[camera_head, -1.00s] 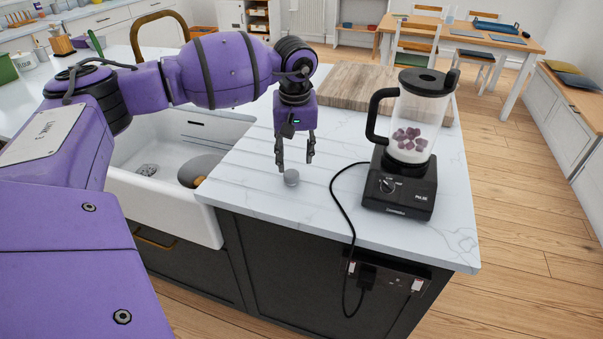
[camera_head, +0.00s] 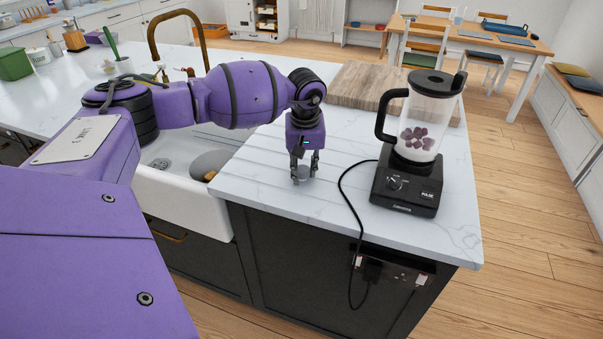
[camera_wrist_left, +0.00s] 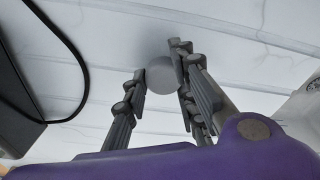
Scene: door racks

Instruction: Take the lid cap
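The lid cap (camera_head: 303,173) is a small grey disc at the counter near its front edge, left of the blender. My left gripper (camera_head: 305,168) points down over it, with its fingers drawn in on both sides of the cap. In the left wrist view the cap (camera_wrist_left: 162,75) sits between the fingertips (camera_wrist_left: 160,77), which appear to touch its sides. I cannot tell whether the cap is clear of the counter. The blender (camera_head: 421,130) stands upright to the right, with dark chunks in its clear jug and a black lid (camera_head: 431,79). My right gripper is not in view.
The blender's black cord (camera_head: 344,190) runs over the counter's front edge to a socket (camera_head: 374,268). A wooden board (camera_head: 375,88) lies behind the gripper. The white sink (camera_head: 170,195) is at left, with a bronze faucet (camera_head: 152,38). The counter's front right (camera_head: 440,235) is clear.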

